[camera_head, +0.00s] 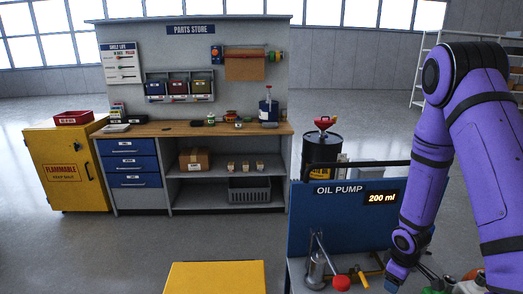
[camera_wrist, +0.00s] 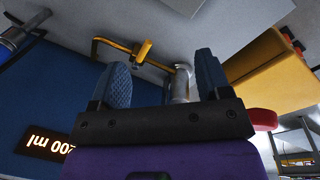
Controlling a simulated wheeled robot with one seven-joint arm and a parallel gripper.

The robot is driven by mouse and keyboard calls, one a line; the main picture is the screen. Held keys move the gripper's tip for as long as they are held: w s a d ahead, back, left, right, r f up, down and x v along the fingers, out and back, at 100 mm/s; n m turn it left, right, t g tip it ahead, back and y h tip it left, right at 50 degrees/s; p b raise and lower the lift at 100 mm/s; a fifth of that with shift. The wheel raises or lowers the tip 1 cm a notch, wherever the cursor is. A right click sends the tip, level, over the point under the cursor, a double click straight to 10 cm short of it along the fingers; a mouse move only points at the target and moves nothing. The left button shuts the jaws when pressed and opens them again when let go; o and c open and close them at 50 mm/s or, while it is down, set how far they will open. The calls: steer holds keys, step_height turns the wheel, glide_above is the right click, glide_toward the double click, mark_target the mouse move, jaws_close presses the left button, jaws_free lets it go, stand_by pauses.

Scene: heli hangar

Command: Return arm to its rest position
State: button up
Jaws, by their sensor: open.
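My arm (camera_head: 431,150) is purple and reaches down at the right of the head view, over the oil pump station. My gripper (camera_wrist: 165,80) shows in the wrist view with its two blue padded fingers spread apart and nothing between them. A blue panel (camera_head: 300,215) marked OIL PUMP stands beside my forearm, with a display (camera_head: 382,198) reading 200 ml. A grey metal pump (camera_head: 316,268) and a red knob (camera_head: 341,282) stand in front of the panel, left of my gripper.
A yellow surface (camera_head: 215,278) lies at the bottom centre. A black drum (camera_head: 321,150) stands behind the panel. The parts store bench (camera_head: 240,129) and yellow flammable cabinet (camera_head: 65,168) are at the back left. The floor (camera_head: 130,245) between is clear.

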steer(key=s+a+r+m+t+h, duration=0.1)
steer(key=a+r+m, duration=0.1)
steer(key=r, duration=1.2)
steer(key=s+a+r+m+t, duration=0.1)
steer(key=s+a+r+m, duration=0.15)
steer(key=r, duration=1.15)
steer(key=s+a+r+m+t+y, duration=0.1)
steer(key=s+a+r+m, duration=0.1)
steer(key=s+r, duration=0.6)
steer(key=s+a+r+m+t+y, duration=0.1)
steer(key=s+a+r, duration=0.3)
steer(key=s+r, duration=0.4)
steer(key=s, duration=0.3)
steer(key=shift+a+m, duration=0.3)
steer(key=shift+m, duration=0.05)
steer(key=shift+r, duration=0.1)
